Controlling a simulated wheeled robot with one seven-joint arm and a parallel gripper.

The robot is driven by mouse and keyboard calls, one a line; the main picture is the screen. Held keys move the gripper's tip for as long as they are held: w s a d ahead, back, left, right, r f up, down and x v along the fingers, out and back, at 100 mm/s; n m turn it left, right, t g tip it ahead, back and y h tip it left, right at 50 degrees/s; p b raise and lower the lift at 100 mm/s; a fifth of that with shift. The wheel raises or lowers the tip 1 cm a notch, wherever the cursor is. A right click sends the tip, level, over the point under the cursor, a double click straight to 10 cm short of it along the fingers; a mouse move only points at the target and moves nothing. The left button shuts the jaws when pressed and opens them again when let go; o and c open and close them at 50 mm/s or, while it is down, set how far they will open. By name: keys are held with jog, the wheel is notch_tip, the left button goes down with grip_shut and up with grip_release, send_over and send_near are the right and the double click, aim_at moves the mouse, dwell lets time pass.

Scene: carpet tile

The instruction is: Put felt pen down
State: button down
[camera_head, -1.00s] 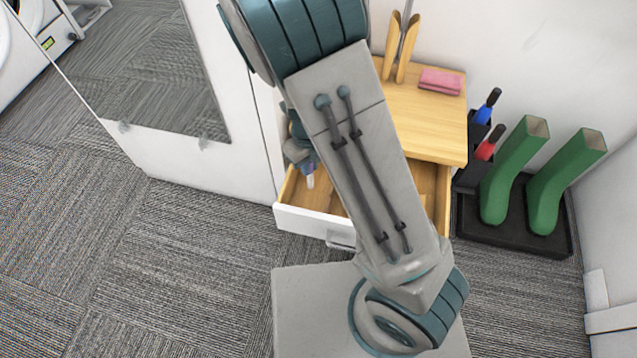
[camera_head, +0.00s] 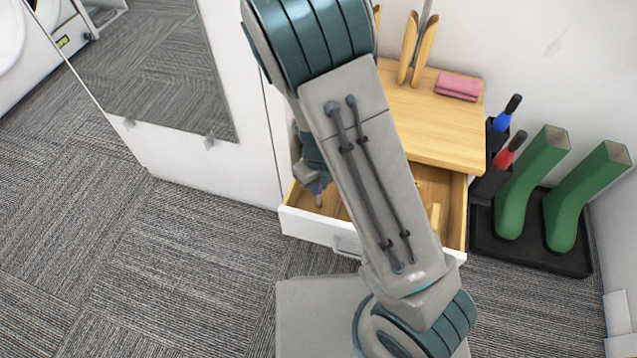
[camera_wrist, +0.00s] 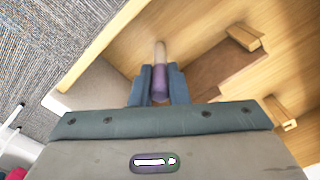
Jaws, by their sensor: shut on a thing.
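The felt pen (camera_wrist: 160,85) is held between the two fingers of my gripper (camera_wrist: 160,88) in the wrist view. It has a purple body and a pale end that points away from the gripper. My gripper is shut on it, over the open wooden drawer (camera_wrist: 105,62). In the head view my gripper (camera_head: 317,188) shows at the left side of the drawer (camera_head: 325,229), partly hidden by my arm. I cannot tell whether the pen touches the drawer floor.
The wooden cabinet top (camera_head: 435,125) holds a folded pink cloth (camera_head: 458,87) and wooden uprights. Right of it, green boots (camera_head: 530,185) stand on a black tray (camera_head: 520,252). A mirror panel (camera_head: 160,70) is at the left. Wooden blocks (camera_wrist: 243,38) show in the drawer.

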jog(key=c, duration=1.4)
grip_release()
notch_tip(320, 180, up, 12)
jog(key=p, duration=0.8)
jog(key=shift+s+d+r+n+t, duration=0.2)
jog(key=shift+s+d+r+n, duration=2.35)
jog(key=shift+n, duration=2.35)
jog(key=shift+s+d+r+n+t, duration=0.2)
jog(key=shift+s+d+r+n, duration=1.3)
jog(key=shift+r+n, duration=2.65)
jog(key=shift+s+d+r+n+t, duration=0.2)
jog(key=shift+s+d+r+n, duration=1.95)
jog(key=shift+n, duration=3.5)
jog(key=shift+w+a+r, duration=0.1)
jog(key=shift+w, duration=0.05)
